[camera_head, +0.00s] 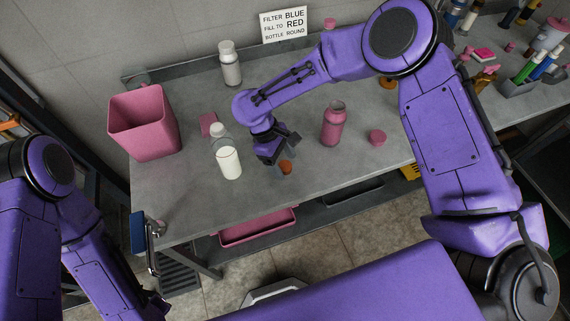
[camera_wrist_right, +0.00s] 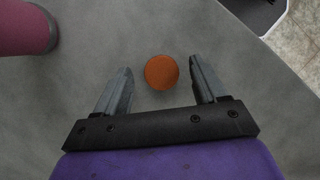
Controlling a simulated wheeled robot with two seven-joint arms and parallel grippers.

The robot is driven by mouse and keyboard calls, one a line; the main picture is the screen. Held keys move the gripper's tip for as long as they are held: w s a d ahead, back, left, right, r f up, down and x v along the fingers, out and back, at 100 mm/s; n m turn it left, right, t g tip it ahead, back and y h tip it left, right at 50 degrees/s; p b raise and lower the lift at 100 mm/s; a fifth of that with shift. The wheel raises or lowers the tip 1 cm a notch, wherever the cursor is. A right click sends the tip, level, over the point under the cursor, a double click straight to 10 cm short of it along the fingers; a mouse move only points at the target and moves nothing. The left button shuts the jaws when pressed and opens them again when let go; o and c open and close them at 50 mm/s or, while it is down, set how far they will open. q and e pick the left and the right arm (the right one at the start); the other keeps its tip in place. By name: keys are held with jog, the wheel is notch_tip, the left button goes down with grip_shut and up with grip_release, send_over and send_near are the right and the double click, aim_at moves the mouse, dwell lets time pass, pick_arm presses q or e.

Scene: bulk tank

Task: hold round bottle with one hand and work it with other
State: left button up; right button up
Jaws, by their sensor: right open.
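A clear bottle with white contents (camera_head: 228,160) stands upright on the grey bench, left of my right gripper. A pink bottle (camera_head: 333,123) stands to the gripper's right, and a pale bottle (camera_head: 231,66) stands by the wall. I cannot tell for certain which is the round one. My right gripper (camera_head: 283,150) is open and points down just above an orange round cap or disc (camera_head: 286,167). In the right wrist view the orange disc (camera_wrist_right: 162,72) lies between the spread fingers (camera_wrist_right: 160,88), touching neither. My left arm shows at lower left; its gripper is out of frame.
A pink bin (camera_head: 145,125) stands at the bench's left end, beside a flat pink piece (camera_head: 208,124). A wall sign (camera_head: 284,24) reads FILTER BLUE, FILL TO RED, BOTTLE ROUND. Racks and small items crowd the right.

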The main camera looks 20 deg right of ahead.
jog(key=shift+f, duration=0.1)
jog(key=c, duration=1.1)
jog(key=shift+c, duration=0.2)
